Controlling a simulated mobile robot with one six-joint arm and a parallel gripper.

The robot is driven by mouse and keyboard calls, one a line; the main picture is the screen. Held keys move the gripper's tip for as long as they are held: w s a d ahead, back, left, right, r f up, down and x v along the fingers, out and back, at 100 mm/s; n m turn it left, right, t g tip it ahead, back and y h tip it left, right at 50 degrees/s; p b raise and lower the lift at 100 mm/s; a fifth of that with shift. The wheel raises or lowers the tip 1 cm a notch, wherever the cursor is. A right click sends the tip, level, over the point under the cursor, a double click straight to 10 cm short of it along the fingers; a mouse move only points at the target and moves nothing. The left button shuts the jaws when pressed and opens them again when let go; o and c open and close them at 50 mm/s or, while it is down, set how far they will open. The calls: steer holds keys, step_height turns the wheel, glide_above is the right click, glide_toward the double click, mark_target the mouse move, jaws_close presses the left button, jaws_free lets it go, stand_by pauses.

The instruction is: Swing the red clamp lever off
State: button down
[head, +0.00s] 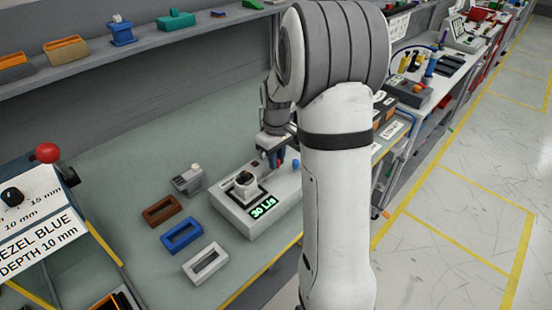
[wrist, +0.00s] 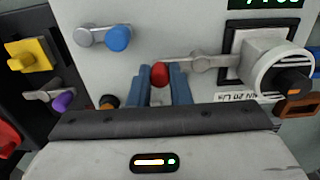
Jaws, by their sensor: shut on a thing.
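The red clamp lever's ball knob (wrist: 160,72) sits between the two blue fingers of my gripper (wrist: 163,80) in the wrist view. My gripper is shut on it. The lever's grey arm (wrist: 200,62) runs right from the knob toward a round white part (wrist: 270,67) with a black, orange-marked knob, set by a square frame on the pale module. In the head view, my gripper (head: 275,157) is down at the far side of the white module box (head: 258,215), which has a green lit display (head: 263,206). My arm partly hides the box there.
A second lever with a blue knob (wrist: 118,38) stands left of the red one in the wrist view. Brown (head: 161,210), blue (head: 181,235) and white (head: 205,262) frames and a grey block (head: 188,179) lie left of the box. The bench behind them is clear.

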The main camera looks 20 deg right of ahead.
mark_target(277, 188)
steer(key=shift+s, duration=0.1)
steer(key=m, duration=0.1)
steer(key=s+m+b, duration=0.1)
steer(key=m, duration=0.2)
steer(key=shift+s+d+m+b, duration=0.2)
steer(key=shift+s+m+b, duration=0.1)
steer(key=m, duration=0.1)
steer(key=s+m, duration=0.1)
steer(key=m, duration=0.1)
steer(key=m+b, duration=0.1)
steer(key=shift+s+a+m, duration=0.15)
steer(key=shift+s+m, duration=0.15)
steer(key=shift+s, duration=0.1)
steer(key=m, duration=0.1)
steer(key=s+m, duration=0.1)
steer(key=m, duration=0.1)
steer(key=a+m+b, duration=0.1)
steer(key=shift+s, duration=0.25)
steer(key=shift+s+a+m, duration=0.15)
steer(key=shift+a+m, duration=0.1)
steer(key=shift+m, duration=0.55)
steer(key=shift+s+a+m, duration=0.15)
steer(key=shift+a+m, duration=0.05)
steer(key=shift+m, duration=0.6)
steer(key=shift+s+a+m, duration=0.15)
steer(key=shift+a+m, duration=0.1)
steer(key=shift+m, duration=0.55)
steer(key=c, duration=1.3)
jaws_free()
steer(key=shift+c, duration=0.2)
